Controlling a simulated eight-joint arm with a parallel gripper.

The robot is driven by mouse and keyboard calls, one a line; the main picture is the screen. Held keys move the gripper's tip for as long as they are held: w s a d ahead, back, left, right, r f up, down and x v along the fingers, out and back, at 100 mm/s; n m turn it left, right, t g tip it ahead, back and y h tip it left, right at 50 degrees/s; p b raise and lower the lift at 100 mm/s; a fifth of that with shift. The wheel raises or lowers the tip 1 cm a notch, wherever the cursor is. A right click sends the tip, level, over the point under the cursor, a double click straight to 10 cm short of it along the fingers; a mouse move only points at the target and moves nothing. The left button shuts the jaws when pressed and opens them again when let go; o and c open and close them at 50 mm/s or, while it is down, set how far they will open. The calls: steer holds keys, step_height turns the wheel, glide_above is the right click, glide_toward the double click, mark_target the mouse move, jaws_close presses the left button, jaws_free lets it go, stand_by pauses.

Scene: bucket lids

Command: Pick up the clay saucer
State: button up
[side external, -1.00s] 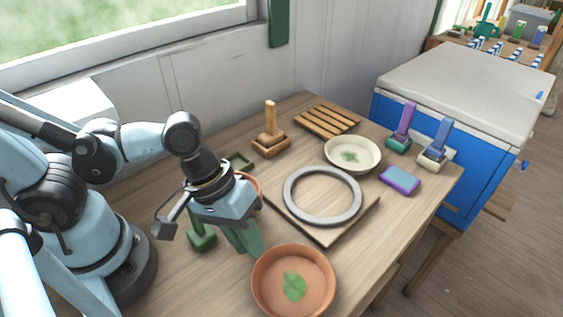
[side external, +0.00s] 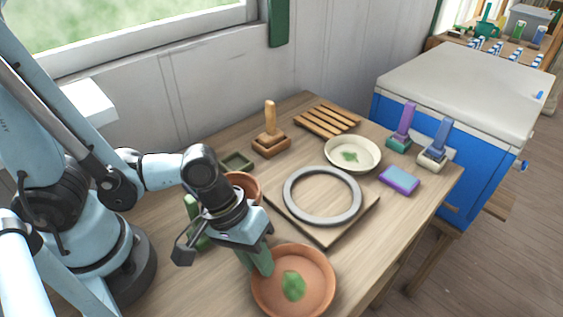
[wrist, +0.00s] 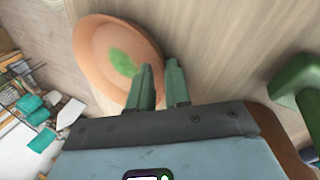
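The clay saucer (side external: 312,282) is a round orange-brown dish with a green leaf mark inside. It lies flat at the front edge of the wooden table. In the wrist view the saucer (wrist: 95,50) is at the upper left. My gripper (side external: 263,272) points down at the saucer's left rim. In the wrist view my gripper (wrist: 160,84) has its two green fingers apart, with a narrow gap between them. One finger overlaps the saucer's inside and the other is outside it. I cannot tell whether they touch the rim.
A grey ring (side external: 290,195) lies on a wooden board behind the saucer. A cream dish (side external: 368,162) stands farther back. A clay pot (side external: 248,184) and a green object (side external: 192,208) are close behind my gripper. A blue and purple sponge (side external: 399,180) lies at the right.

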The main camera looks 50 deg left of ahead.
steer(key=shift+c, duration=0.3)
jaws_close()
steer(key=shift+r, duration=0.15)
stand_by(0.3)
